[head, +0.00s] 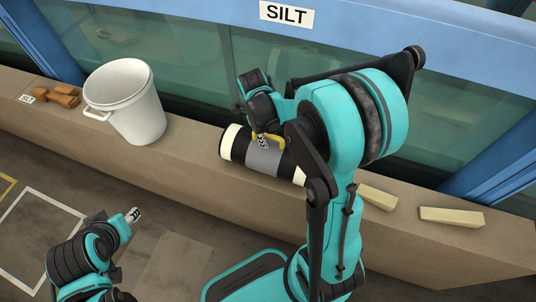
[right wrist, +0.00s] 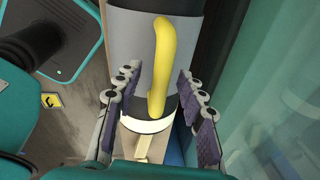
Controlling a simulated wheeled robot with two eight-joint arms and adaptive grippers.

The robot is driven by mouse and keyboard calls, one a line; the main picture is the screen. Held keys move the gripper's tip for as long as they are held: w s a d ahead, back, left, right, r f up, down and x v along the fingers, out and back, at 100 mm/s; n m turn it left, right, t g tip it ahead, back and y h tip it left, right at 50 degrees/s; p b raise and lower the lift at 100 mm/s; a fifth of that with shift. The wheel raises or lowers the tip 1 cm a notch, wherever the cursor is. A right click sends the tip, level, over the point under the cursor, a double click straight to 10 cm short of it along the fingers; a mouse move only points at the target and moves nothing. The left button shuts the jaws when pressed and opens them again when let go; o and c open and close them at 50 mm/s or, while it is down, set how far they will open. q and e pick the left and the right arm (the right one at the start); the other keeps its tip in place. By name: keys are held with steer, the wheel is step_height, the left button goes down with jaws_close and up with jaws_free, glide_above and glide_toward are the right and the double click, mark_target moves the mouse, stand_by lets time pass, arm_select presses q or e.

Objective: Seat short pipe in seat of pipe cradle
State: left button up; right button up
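The short pipe (head: 265,158) is a dark cylinder with a grey middle band, pale ends and a yellow handle. It lies on the ledge in front of the glass. In the right wrist view the yellow handle (right wrist: 160,65) runs up between the two finger rows of my right gripper (right wrist: 160,108). The fingers stand apart, with gaps on both sides of the handle. In the head view my right gripper (head: 263,138) is over the pipe, partly covered by its arm. My left gripper (head: 133,215) is low at left, away from the pipe; its opening is unclear. I cannot make out a pipe cradle.
A white bucket (head: 135,105) stands on the ledge (head: 185,150) left of the pipe. Several brown blocks (head: 62,97) lie farther left. Two pale blocks (head: 378,197) (head: 452,216) lie to the right. The glass wall (head: 195,65) rises close behind.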

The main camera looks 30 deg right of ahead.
steer(key=shift+f, duration=0.25)
stand_by(0.3)
jaws_close()
stand_by(0.4)
